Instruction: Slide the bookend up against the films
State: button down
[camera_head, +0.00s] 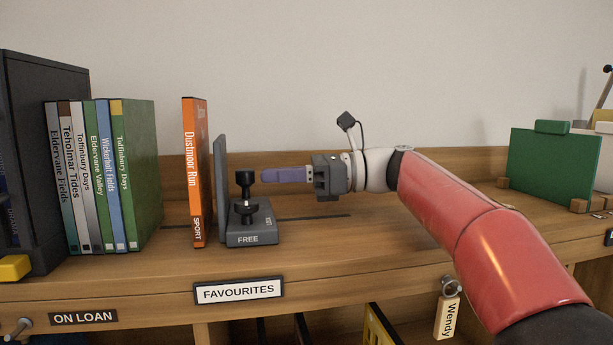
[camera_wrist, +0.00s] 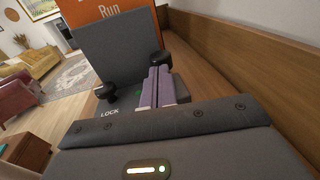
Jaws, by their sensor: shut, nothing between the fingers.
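The grey bookend (camera_head: 221,190) stands upright on the shelf, with a base marked FREE and a black knob (camera_head: 245,207) on top. Its plate (camera_wrist: 112,50) also shows in the wrist view, with LOCK lettering near the base. The orange film Dustmoor Run (camera_head: 195,170) stands just left of the plate, with at most a narrow gap. Several other films (camera_head: 92,175) stand in a row further left, with a wide gap before the orange one. My gripper (camera_head: 266,176) is shut and empty, its purple fingers pointing left at the bookend, close by the knob; contact cannot be told.
A dark slot (camera_head: 315,217) runs along the shelf beneath the bookend. A dark case (camera_head: 40,150) bounds the row at left. A green panel (camera_head: 552,168) stands far right. The wooden back ledge (camera_wrist: 240,55) runs close beside my gripper.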

aim_at(253, 175)
jog(key=shift+a, duration=0.45)
jog(key=shift+s+a+r, duration=0.1)
jog(key=shift+s+a, duration=0.05)
jog(key=shift+a, duration=0.2)
jog(key=a, duration=0.1)
jog(key=s+a+p, duration=0.1)
jog(key=a, duration=0.1)
jog(key=shift+a, duration=0.25)
jog(key=shift+d+p, duration=0.1)
jog(key=shift+p, duration=0.3)
